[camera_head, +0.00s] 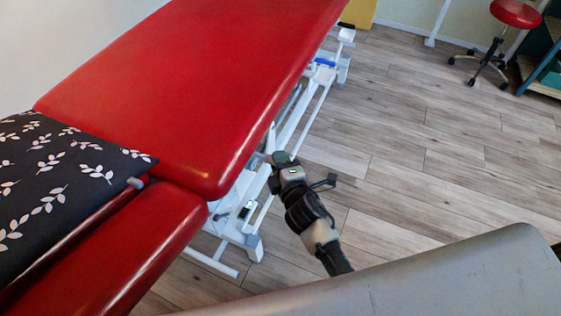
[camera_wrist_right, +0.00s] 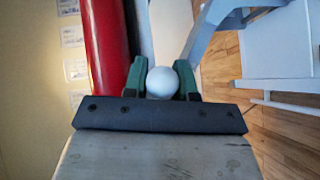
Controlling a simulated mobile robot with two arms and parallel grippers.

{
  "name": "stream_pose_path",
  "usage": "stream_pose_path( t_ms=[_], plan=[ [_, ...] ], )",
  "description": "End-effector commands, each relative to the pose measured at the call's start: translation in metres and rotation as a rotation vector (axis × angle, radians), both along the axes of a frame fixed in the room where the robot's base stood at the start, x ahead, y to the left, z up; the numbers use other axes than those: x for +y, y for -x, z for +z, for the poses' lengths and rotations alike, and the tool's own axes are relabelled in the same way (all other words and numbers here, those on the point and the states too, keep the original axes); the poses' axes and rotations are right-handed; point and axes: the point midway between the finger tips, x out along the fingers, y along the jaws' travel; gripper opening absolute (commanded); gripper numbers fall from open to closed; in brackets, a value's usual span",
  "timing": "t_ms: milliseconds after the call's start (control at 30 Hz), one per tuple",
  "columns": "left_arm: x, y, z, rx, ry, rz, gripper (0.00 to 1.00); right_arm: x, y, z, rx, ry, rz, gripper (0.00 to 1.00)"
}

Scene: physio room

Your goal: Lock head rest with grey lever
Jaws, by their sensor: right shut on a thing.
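The red treatment table (camera_head: 200,75) fills the left and middle of the head view. Its head rest (camera_head: 140,255) is the nearer red section at the lower left. My right gripper (camera_head: 277,160) is beside the table's right edge. In the right wrist view its green fingers (camera_wrist_right: 160,80) are shut on the pale grey ball knob of the lever (camera_wrist_right: 161,82), one finger on each side. The lever's shaft behind the knob is mostly hidden. In the head view the gripper covers the knob. My left gripper is not in view.
A dark leaf-patterned pillow (camera_head: 60,185) lies over the head rest. The white table frame (camera_head: 240,215) stands under the table, close to my right gripper. A red stool (camera_head: 515,14) stands at the upper right. The wooden floor (camera_head: 430,150) between is clear.

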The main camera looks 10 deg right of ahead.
Motion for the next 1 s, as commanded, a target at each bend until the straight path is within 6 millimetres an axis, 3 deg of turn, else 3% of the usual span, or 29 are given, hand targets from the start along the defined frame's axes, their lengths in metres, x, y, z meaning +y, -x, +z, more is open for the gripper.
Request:
stream_pose_path(
  t_ms=[233,267,400,733,1000],
  plan=[
    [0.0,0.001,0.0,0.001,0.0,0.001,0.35,0.0,0.001,-0.001,0.004,-0.002,-0.001,0.0],
    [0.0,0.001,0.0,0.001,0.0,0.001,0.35,0.0,0.001,-0.001,0.004,-0.002,-0.001,0.31],
    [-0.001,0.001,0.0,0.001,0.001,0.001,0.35,0.0,0.001,-0.001,0.003,-0.003,0.0,0.52],
    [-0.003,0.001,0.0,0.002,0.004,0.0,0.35,0.0,0.004,-0.001,0.003,-0.002,0.0,0.52],
    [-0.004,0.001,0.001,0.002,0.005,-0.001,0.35,-0.006,0.047,0.005,0.005,-0.001,0.0,0.52]
  ],
)
